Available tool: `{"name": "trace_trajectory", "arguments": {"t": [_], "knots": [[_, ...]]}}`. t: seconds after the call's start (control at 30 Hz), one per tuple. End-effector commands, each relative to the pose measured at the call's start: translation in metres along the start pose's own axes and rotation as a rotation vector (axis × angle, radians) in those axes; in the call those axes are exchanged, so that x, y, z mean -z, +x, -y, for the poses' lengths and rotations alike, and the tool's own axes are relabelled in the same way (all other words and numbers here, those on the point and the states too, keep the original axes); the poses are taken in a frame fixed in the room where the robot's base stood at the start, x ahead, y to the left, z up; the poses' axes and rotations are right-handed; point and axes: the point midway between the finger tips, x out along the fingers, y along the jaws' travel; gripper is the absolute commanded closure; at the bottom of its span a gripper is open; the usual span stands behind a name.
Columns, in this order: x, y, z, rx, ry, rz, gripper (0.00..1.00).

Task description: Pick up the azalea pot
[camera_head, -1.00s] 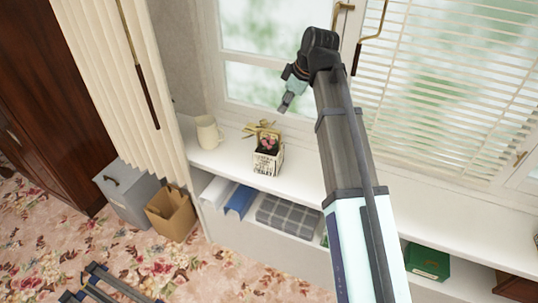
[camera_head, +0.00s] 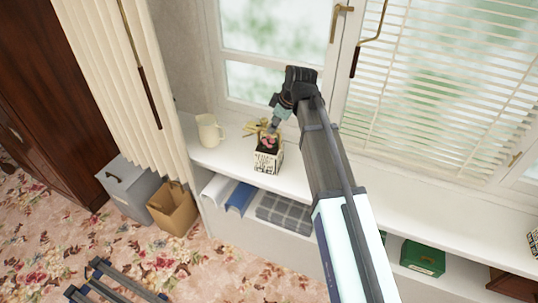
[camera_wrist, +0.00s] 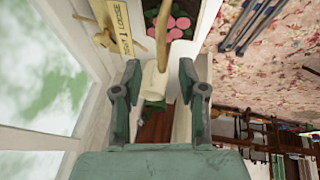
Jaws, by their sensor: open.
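My gripper (camera_head: 274,124) is just above the flowers in the head view, pointing down at a slant and partly covering the bow. In the wrist view, my gripper (camera_wrist: 159,72) has its two fingers spread apart with no pot between them. Pink flowers (camera_wrist: 173,24) and a gold tag with lettering show beyond the fingers at the top. Most of the pot is out of that view.
A cream jug (camera_head: 209,131) stands left of the pot on the windowsill (camera_head: 240,178). The window is close behind. Folded cloths (camera_head: 283,214) and a green box (camera_head: 423,257) lie on the shelf below.

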Motion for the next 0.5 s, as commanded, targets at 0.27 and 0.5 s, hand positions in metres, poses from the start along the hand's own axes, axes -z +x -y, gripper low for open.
{"name": "trace_trajectory", "arguments": {"t": [0.27, 0.5], "knots": [[0.0, 0.018, 0.001, 0.002, 0.0, 0.001, 0.59], [-0.001, 0.045, 0.002, 0.001, 0.001, 0.001, 0.59]]}}
